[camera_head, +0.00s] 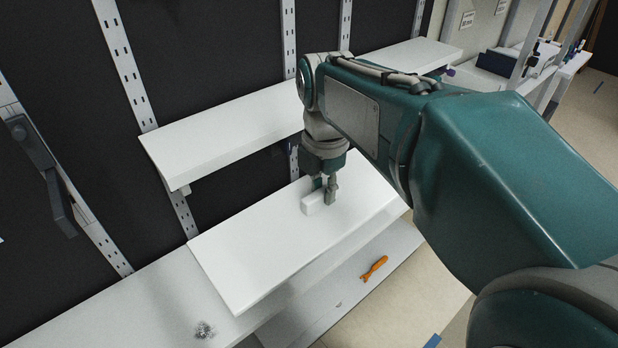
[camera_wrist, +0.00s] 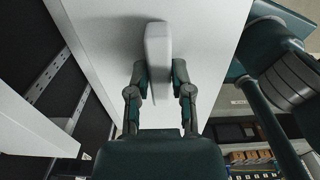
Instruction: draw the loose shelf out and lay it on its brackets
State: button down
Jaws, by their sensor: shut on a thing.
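The loose shelf, a flat white board (camera_head: 245,255), lies at a slant in front of the wall in the head view, over a lower white shelf. A pale block-like handle (camera_head: 312,203) stands on its top. My gripper (camera_head: 323,186) comes down from above and is shut on this handle. In the wrist view my gripper (camera_wrist: 160,78) has a finger on each side of the handle (camera_wrist: 157,45), with the white board (camera_wrist: 205,40) behind. A dark bracket (camera_head: 42,172) hangs on the left upright. Whether the board touches the shelf below is unclear.
A fixed white shelf (camera_head: 230,130) runs along the wall just behind the board. Slotted uprights (camera_head: 125,65) line the dark wall. Small metal parts (camera_head: 204,330) lie on the lower white shelf (camera_head: 130,310). An orange-handled tool (camera_head: 374,268) lies further right. Open floor (camera_head: 445,285) shows at right.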

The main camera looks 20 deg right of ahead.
jog(key=shift+r, duration=4)
